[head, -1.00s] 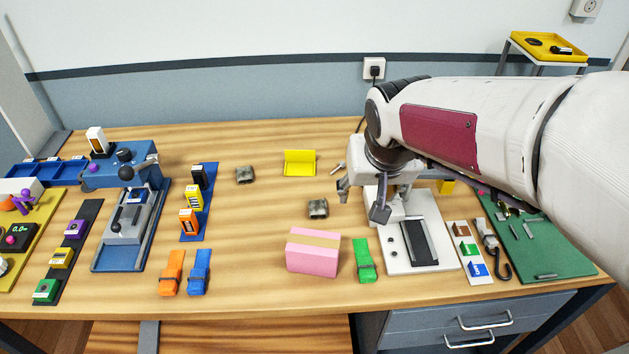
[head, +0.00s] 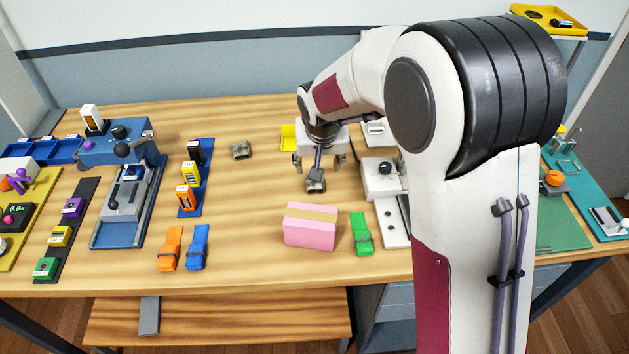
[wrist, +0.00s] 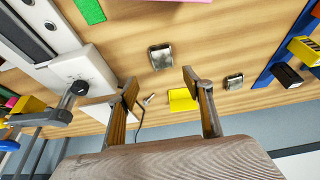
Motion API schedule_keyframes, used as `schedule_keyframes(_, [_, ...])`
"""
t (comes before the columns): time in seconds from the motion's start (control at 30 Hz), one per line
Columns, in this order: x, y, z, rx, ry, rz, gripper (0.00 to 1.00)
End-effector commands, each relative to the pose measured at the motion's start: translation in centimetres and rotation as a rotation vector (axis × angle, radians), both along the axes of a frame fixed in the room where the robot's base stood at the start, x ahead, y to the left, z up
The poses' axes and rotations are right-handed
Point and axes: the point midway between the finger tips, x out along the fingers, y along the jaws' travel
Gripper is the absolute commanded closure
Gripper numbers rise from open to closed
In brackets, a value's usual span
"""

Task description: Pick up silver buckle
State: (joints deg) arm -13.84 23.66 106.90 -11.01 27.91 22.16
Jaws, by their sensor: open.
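Two silver buckles lie flat on the wooden table. One silver buckle (head: 316,186) is at the middle, partly hidden by my gripper; it also shows in the wrist view (wrist: 160,57). The other silver buckle (head: 241,150) lies farther back and left; in the wrist view it is right of my fingers (wrist: 233,81). My gripper (head: 320,166) is open and empty, pointing down above the table near the middle buckle. In the wrist view the spread fingers (wrist: 160,84) have that buckle beyond their tips, between their lines, and apart from them.
A yellow holder (head: 288,137) stands behind my gripper. A pink block (head: 310,228) and a green strap (head: 361,234) lie in front. A white fixture (head: 383,178) stands close on the right. A blue strip (head: 197,178) with small boxes is left. The table between the blue strip and the buckles is clear.

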Motion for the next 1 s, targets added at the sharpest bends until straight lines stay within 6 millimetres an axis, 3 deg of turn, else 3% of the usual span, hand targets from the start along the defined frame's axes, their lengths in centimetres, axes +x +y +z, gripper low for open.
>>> schedule_keyframes(0.53, [0.4,0.3,-0.7,0.001,0.001,0.001,0.49])
schedule_keyframes(1.0, [1.3,0.3,-2.9,0.001,0.0,0.001,0.49])
